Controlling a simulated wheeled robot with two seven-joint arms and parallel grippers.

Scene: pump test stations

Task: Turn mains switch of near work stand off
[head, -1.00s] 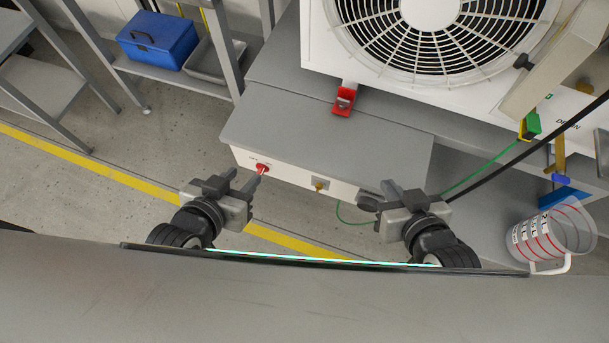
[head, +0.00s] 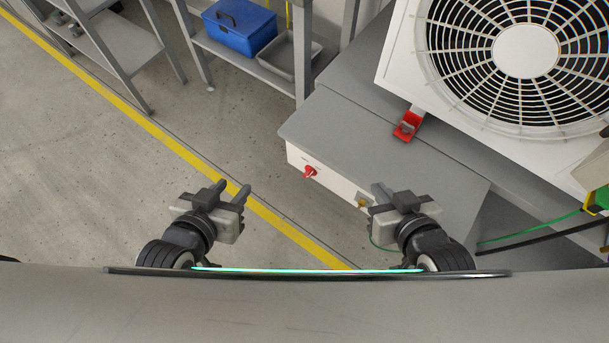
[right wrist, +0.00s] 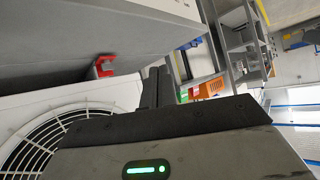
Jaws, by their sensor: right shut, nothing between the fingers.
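The near work stand has a grey top (head: 370,150) and a pale front panel (head: 333,184). A red rotary switch (head: 310,172), which looks like the mains switch, sits at the panel's left end; its markings are too small to read. My left gripper (head: 233,187) is open and empty, left of the red switch and apart from it. My right gripper (head: 379,190) is shut and empty, in front of the panel's right end, near a small brass-coloured fitting (head: 362,203). Its closed fingers also show in the right wrist view (right wrist: 156,88).
A white fan unit (head: 395,70) stands on the bench behind, with a red bracket (head: 408,125) at its foot. A shelf at the back holds a blue toolbox (head: 240,28) and a grey tray (head: 284,56). Floor to the left is free, crossed by a yellow line (head: 150,125).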

